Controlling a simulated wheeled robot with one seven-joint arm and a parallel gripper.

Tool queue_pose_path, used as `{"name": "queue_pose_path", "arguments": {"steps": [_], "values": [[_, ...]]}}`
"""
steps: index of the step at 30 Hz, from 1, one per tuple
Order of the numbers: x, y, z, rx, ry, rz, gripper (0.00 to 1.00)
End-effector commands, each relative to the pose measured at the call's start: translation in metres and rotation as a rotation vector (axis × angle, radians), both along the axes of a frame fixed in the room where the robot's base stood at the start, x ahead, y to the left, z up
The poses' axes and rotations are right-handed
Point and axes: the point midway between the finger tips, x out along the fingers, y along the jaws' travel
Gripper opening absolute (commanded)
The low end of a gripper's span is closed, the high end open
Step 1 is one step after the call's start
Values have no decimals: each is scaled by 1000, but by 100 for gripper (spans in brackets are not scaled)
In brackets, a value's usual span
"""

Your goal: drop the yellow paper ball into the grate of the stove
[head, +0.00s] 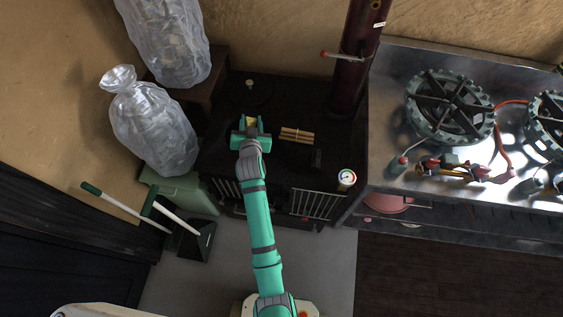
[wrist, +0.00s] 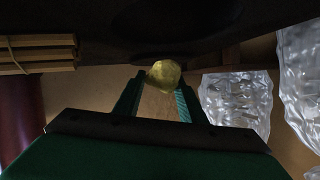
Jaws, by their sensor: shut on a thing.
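The yellow paper ball (wrist: 164,74) is between the fingertips of my gripper (wrist: 160,88) in the wrist view. In the head view my gripper (head: 251,127) is over the left part of the black stove (head: 275,172), with a bit of the yellow ball (head: 251,120) showing between the fingers. The stove's dark top (wrist: 215,30) fills the upper part of the wrist view, with a darker rounded area by the ball. I cannot tell whether the ball touches it. Barred metal racks (head: 312,204) show at the stove's front. The opening under my gripper is partly hidden.
A bundle of sticks (head: 297,135) lies on the stove right of my gripper. A dark red stovepipe (head: 353,60) rises behind. Clear filled bags (head: 155,130) stand at left. A metal counter with burners (head: 450,105) is at right. A gauge (head: 347,177) sits at the stove's front right.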

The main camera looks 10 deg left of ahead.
Motion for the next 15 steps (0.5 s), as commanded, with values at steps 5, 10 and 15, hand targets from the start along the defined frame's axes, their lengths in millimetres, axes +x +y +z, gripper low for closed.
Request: {"name": "queue_pose_path", "arguments": {"steps": [5,10,15], "values": [[0,0,0,0,0,0,16],[0,0,0,0,0,0,59],[0,0,0,0,0,0,59]]}}
